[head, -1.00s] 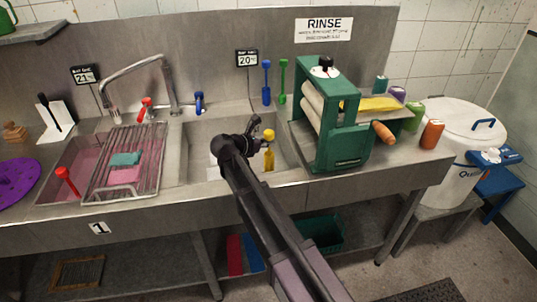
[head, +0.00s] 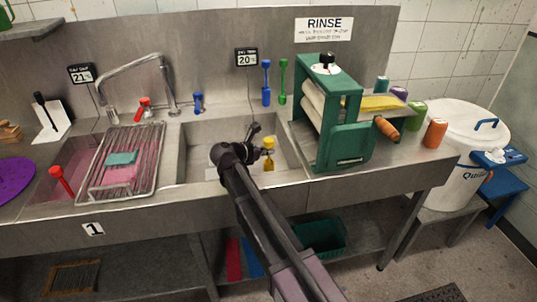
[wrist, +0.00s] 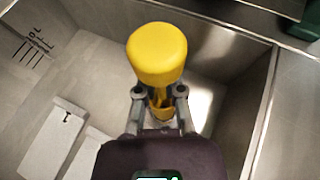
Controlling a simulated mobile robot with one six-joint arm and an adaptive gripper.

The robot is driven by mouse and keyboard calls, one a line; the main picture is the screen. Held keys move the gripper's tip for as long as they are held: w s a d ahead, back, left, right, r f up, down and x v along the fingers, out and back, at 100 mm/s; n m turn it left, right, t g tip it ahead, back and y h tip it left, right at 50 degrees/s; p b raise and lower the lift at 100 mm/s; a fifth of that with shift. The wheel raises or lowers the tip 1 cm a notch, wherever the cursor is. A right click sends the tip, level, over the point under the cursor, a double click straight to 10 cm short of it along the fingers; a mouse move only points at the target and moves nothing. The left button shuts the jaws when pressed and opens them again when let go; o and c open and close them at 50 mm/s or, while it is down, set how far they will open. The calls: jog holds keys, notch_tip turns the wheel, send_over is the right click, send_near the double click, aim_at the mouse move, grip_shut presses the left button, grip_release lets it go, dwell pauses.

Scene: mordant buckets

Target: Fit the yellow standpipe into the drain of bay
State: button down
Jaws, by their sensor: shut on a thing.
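The yellow standpipe (head: 269,144) is in my gripper (head: 258,138), over the right-hand sink bay (head: 197,160). In the wrist view the standpipe's round yellow top (wrist: 157,54) stands above the fingers, and my gripper (wrist: 160,100) is shut on its narrower part below. The pipe looks about upright. Its lower end is hidden behind the gripper in the wrist view, and I cannot tell whether it touches the bay floor. The drain hole is not visible in either view.
A white block marked 1 (wrist: 55,135) lies on the bay floor. A green wringer (head: 345,140) stands right of the bay. A wire rack (head: 122,160) covers part of the left bay, where a red standpipe (head: 61,178) stands. A tap (head: 140,75) rises behind.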

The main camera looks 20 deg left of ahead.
jog(key=shift+f, duration=0.15)
jog(key=c, duration=0.8)
grip_release()
jog(key=shift+o, duration=0.2)
jog(key=shift+r, duration=0.2)
jog(key=shift+s+r, duration=0.1)
jog(key=shift+s, duration=0.05)
jog(key=p+v, duration=0.4)
jog(key=v, duration=0.7)
jog(key=shift+s+a+p, duration=0.25)
jog(key=shift+s+p, duration=0.05)
